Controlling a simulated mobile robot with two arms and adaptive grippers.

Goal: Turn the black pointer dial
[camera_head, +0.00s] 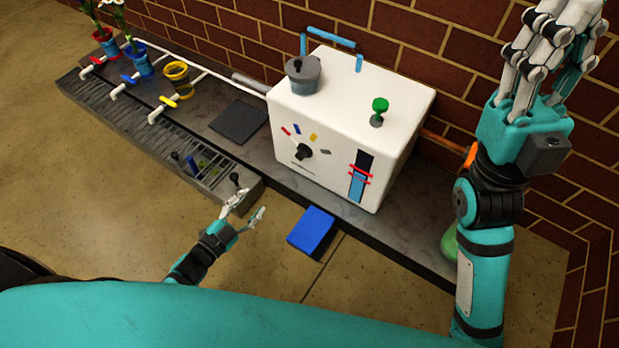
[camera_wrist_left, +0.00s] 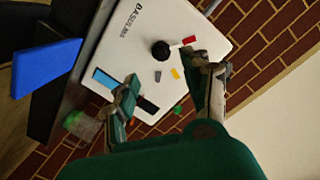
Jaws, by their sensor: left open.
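The black pointer dial (camera_head: 304,152) is on the front of a white box (camera_head: 350,95). Red, blue, yellow and grey marks lie around it. Which mark its pointer faces is too small to tell. In the left wrist view the dial (camera_wrist_left: 161,51) shows beyond the fingers, with the red mark close beside it. My left gripper (camera_head: 246,208) is open and empty, in front of the bench, lower left of the dial and apart from it. Its spread fingers (camera_wrist_left: 167,88) show in the left wrist view. My right gripper (camera_head: 548,45) is raised at the upper right, away from the dial.
A blue block (camera_head: 312,232) sits by the bench's front edge, near my left gripper. The box also carries a grey pot (camera_head: 303,75), a green knob (camera_head: 379,106) and a blue gauge with red markers (camera_head: 359,176). A black-handled lever (camera_head: 235,181) stands close to my left gripper.

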